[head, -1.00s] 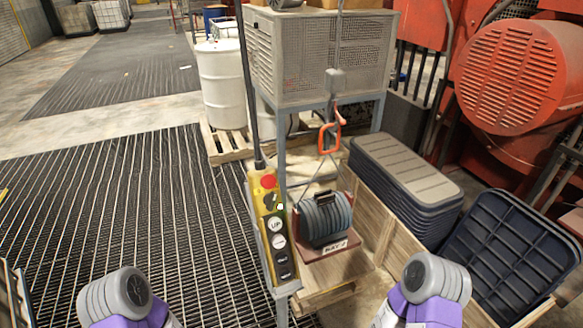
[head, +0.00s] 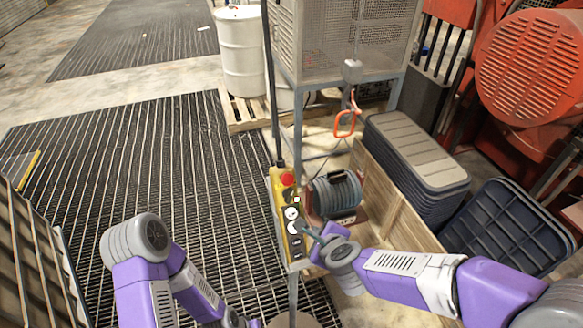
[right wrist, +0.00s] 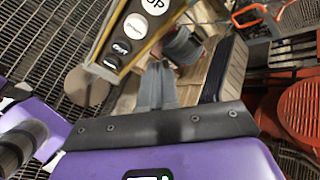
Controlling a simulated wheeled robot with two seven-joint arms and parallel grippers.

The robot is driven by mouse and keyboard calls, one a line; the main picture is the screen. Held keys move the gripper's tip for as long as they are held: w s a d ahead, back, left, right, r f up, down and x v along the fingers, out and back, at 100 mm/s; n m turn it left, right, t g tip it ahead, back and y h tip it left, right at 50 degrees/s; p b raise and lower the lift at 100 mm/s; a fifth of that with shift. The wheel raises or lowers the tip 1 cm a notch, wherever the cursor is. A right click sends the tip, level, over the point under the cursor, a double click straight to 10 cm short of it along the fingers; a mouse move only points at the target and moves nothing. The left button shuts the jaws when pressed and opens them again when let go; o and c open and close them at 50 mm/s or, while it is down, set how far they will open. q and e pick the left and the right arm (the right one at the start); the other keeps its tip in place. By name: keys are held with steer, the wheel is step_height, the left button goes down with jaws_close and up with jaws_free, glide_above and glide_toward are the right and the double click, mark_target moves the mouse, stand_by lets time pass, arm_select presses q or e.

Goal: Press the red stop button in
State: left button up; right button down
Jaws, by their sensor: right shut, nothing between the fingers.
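The yellow control pendant (head: 281,208) hangs upright on a dark pole beside a grey frame post. Its red stop button (head: 288,180) is at the top, above a dark knob and several round white and black buttons. My right gripper (head: 309,232) is shut and empty, beside the lower buttons and below the red button. I cannot tell whether it touches the pendant. In the right wrist view the shut fingers (right wrist: 157,82) point towards the scene, with the pendant's lower part (right wrist: 128,32) at upper left; the red button is outside that view. My left arm shows, but its gripper does not.
A grey motor (head: 336,193) stands just right of the pendant, in a wooden crate (head: 392,199). An orange hook (head: 347,121) hangs above it. Stacked grey lids (head: 415,150) and a dark blue bin (head: 503,225) are at right.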

steer(key=s+a+r+m+t+y, duration=0.1)
steer(key=r+m, duration=0.3)
steer(key=r, duration=0.4)
steer(key=s+a+r+m+t+y+p, duration=0.1)
steer(key=s+r+m, duration=0.3)
steer(key=r, duration=0.4)
steer(key=shift+s+a+r+m, duration=0.15)
steer(key=shift+s+r+m, duration=0.1)
steer(key=shift+m, duration=0.55)
steer(key=shift+f, duration=0.1)
steer(key=b, duration=0.4)
glide_toward(288, 180)
steer(key=x, duration=0.5)
steer(key=shift+a+f, duration=0.1)
steer(key=shift+f, duration=0.2)
steer(key=shift+x, duration=0.75)
steer(key=shift+r, duration=0.1)
